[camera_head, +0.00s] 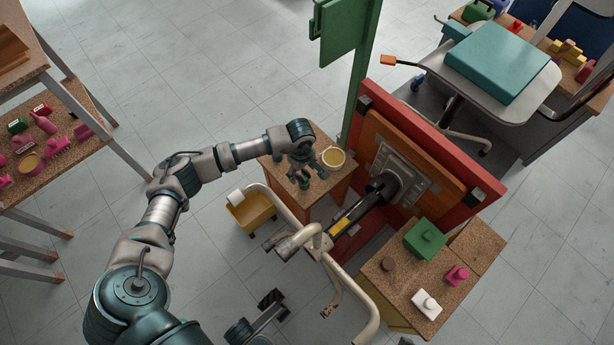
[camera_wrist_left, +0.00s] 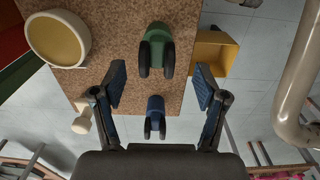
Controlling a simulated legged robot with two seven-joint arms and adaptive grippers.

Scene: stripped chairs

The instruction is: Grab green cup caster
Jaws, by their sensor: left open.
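In the left wrist view a green caster (camera_wrist_left: 157,48), with a rounded green body and two dark wheels, stands on a cork-topped stand (camera_wrist_left: 110,32). A blue caster (camera_wrist_left: 155,115) of like shape lies nearer to me, in line with the space between my fingers. My left gripper (camera_wrist_left: 160,85) is open and empty, its blue-padded fingers spread on both sides. In the head view my left gripper (camera_head: 303,172) hangs over the small stand (camera_head: 270,166) and hides part of its top. A bit of green (camera_head: 304,184) shows beside the fingers.
A yellow-filled round cup (camera_head: 333,157) stands at the stand's edge, close to the gripper. A yellow bin (camera_head: 250,212) and cream chair tubing (camera_head: 290,210) are nearby. The red panel (camera_head: 430,150) blocks the right side. Open floor lies beyond the stand.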

